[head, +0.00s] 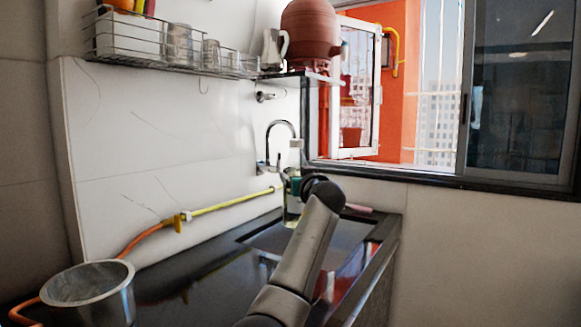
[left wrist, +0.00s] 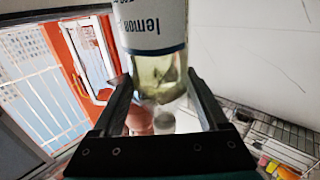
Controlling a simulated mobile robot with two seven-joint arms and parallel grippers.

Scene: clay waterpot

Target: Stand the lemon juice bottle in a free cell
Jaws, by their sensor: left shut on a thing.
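The lemon juice bottle (left wrist: 155,70) is clear glass with pale yellow liquid and a white label reading "lemon". It fills the top middle of the left wrist view, between the two dark fingers of my left gripper (left wrist: 160,97), which is shut on it. In the head view the gripper (head: 294,187) is small and partly hidden behind my own arm, over the sink area. A pale, clear part of the bottle (head: 292,208) shows beside it. No divided holder with cells can be made out in either view. My right gripper is not in view.
A dark counter with a sink (head: 262,237) lies below the arm. A metal pot (head: 92,290) stands at the lower left. A curved tap (head: 270,140) and a yellow-orange hose (head: 215,205) run along the wall. A wire rack (head: 150,45) and a clay waterpot (head: 310,35) are above.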

